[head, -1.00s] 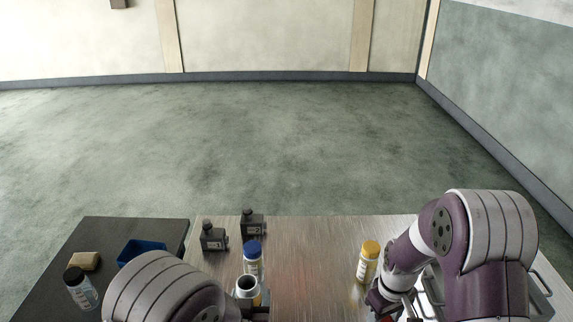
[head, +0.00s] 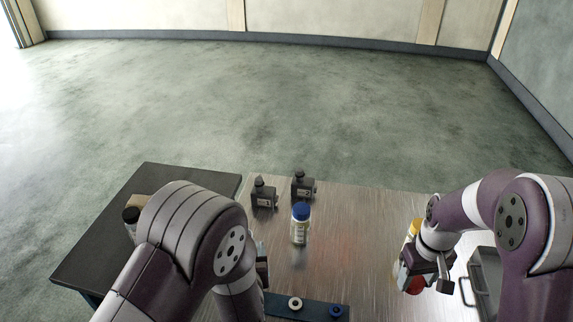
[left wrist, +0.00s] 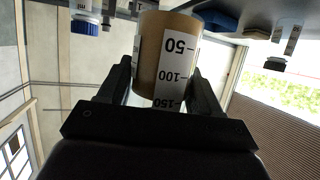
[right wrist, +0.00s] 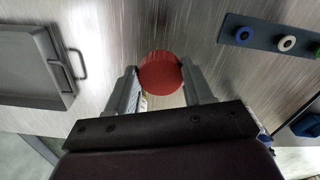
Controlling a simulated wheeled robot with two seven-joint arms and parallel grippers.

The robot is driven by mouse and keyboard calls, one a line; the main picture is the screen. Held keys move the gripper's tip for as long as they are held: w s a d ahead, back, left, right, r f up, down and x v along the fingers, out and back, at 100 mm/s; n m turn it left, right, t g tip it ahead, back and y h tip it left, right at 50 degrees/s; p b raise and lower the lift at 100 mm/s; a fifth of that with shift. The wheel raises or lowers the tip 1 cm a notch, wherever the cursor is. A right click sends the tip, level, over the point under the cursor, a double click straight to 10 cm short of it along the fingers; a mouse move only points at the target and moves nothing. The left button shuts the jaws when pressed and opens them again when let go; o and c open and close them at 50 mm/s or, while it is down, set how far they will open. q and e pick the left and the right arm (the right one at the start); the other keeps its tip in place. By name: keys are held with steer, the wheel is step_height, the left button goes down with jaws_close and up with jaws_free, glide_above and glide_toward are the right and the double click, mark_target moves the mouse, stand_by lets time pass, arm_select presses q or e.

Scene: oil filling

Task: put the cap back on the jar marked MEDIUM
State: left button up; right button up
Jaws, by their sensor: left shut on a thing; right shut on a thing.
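My left gripper (left wrist: 160,95) is shut on a vessel (left wrist: 165,50) with tan sides and a white scale reading 50, 100, 150; no word MEDIUM is readable on it. In the head view my left arm hides most of this gripper and vessel. My right gripper (right wrist: 160,85) is shut on a round red cap (right wrist: 160,73); the red cap also shows in the head view (head: 415,285), low over the table. A blue-capped jar (head: 300,224) stands upright mid-table. A yellow-capped jar (head: 413,231) stands partly behind my right gripper. Their labels are too small to read.
A strip with coloured rings (head: 314,311) lies near the front. A grey tray (head: 484,275) is at the right.

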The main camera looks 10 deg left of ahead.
arm_select(q)
steer(key=d+f+m+g+h, duration=0.1)
steer(key=d+f+m+h, duration=0.1)
steer(key=d+m+h, duration=0.2)
steer(key=w+d+f+m+g+h, duration=0.1)
steer(key=d+f+m+h, duration=0.2)
steer(key=d, duration=0.4)
steer(key=d+f+m+g+h, duration=0.1)
steer(key=d+f+m+h, duration=0.1)
steer(key=d+m+h, duration=0.3)
steer(key=shift+w+d+f+m+h, duration=0.2)
steer(key=shift+w+d+m+h, duration=0.15)
steer(key=shift+d+h, duration=0.4)
steer(key=shift+a, duration=0.1)
